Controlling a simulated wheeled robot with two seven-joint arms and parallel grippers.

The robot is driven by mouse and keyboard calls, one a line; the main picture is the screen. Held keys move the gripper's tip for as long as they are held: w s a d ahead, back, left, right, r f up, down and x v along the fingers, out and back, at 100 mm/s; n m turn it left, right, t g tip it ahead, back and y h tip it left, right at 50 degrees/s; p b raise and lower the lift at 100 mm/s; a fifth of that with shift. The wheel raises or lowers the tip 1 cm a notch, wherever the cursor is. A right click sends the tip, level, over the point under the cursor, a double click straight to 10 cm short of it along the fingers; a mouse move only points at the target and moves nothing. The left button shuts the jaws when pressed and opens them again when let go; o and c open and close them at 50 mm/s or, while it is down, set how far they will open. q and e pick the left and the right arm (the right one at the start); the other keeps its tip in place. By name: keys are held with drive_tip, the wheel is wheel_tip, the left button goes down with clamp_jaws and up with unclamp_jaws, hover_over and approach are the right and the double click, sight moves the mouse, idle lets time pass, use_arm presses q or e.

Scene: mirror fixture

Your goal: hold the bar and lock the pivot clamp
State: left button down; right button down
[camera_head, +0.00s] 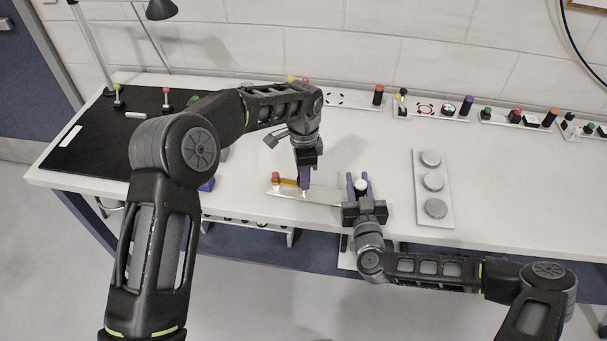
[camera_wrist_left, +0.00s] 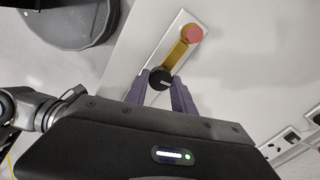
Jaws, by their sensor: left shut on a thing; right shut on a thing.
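A yellow bar (camera_head: 289,182) with a red knob (camera_head: 276,177) at its outer end lies along a pale base plate (camera_head: 322,197). The bar also shows in the left wrist view (camera_wrist_left: 178,54). My left gripper (camera_head: 304,190) points down at the bar's inner end. In the left wrist view its purple fingers are around a black round knob (camera_wrist_left: 160,78), seemingly the pivot clamp, and are shut on it. My right gripper (camera_head: 359,185) is at the plate's right end, its purple fingers on either side of a white round knob (camera_head: 361,186). The exact contact there is too small to see.
A black mat (camera_head: 108,130) with small posts covers the left of the table. Several small fixtures with knobs (camera_head: 435,108) stand along the back. The table between right gripper and disc plate is clear.

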use_arm(q)
drive_tip(key=shift+m, duration=1.3)
drive_tip(key=c, duration=1.1)
unclamp_jaws()
drive_tip(key=shift+o, duration=0.2)
drive_tip(key=shift+r, duration=0.15)
wheel_tip(320, 180, up, 12)
use_arm(e)
drive_tip(key=c, duration=1)
unclamp_jaws()
drive_tip(key=shift+c, duration=0.2)
